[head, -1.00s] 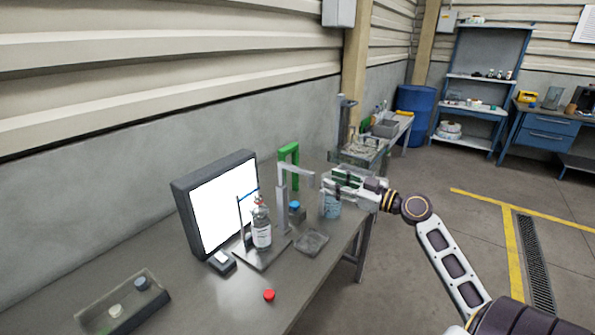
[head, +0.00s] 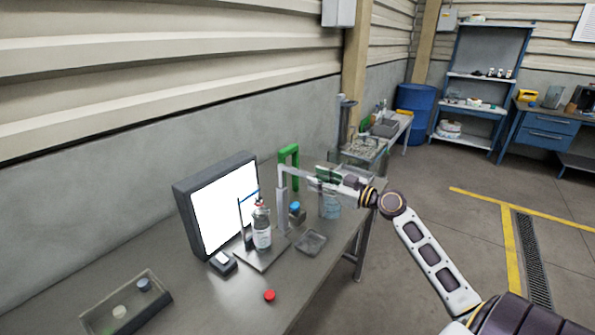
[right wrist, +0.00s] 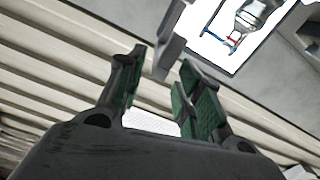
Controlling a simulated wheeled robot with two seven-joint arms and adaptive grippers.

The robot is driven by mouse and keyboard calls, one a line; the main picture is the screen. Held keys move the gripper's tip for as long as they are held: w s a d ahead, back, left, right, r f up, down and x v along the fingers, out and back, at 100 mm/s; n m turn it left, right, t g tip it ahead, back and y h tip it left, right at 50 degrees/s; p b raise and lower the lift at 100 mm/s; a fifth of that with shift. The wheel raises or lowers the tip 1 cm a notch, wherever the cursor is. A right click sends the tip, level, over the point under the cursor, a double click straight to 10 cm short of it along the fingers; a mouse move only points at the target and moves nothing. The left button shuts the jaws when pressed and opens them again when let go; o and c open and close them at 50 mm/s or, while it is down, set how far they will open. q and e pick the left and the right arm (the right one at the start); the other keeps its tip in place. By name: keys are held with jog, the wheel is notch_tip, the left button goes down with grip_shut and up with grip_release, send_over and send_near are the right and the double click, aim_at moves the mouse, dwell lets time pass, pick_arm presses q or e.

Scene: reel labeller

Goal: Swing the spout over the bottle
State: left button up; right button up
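The bottle (head: 262,230), white-labelled with a reddish top, stands upright on a grey base plate in front of the bright panel. The spout (head: 283,185) is a grey post with a top arm pointing right, away from the bottle. My right gripper (head: 322,175) is at the arm's free end. In the right wrist view, its green-padded fingers (right wrist: 160,78) are apart, with the spout's grey end (right wrist: 170,45) between the fingertips and a gap on each side. The bottle also shows there at the top (right wrist: 256,12). My left gripper is not in view.
A green bracket (head: 296,160) stands behind the spout. A bright panel (head: 226,205) stands behind the bottle. A red cap (head: 269,296), a small dish (head: 311,242) and a tray (head: 125,305) lie on the table. A bluish container (head: 331,206) stands below my gripper.

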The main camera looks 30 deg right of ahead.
aim_at(297, 172)
jog(key=x, duration=0.2)
jog(key=shift+w+r+p, duration=0.15)
jog(key=shift+w+p, duration=0.1)
jog(key=shift+p, duration=0.15)
jog(key=shift+p+x, duration=0.7)
jog(key=shift+x, duration=1.4)
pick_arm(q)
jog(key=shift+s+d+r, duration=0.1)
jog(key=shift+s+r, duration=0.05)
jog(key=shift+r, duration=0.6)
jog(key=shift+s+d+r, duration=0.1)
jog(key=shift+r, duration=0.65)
pick_arm(e)
jog(key=shift+x, duration=0.75)
jog(key=shift+a, duration=0.1)
grip_shut()
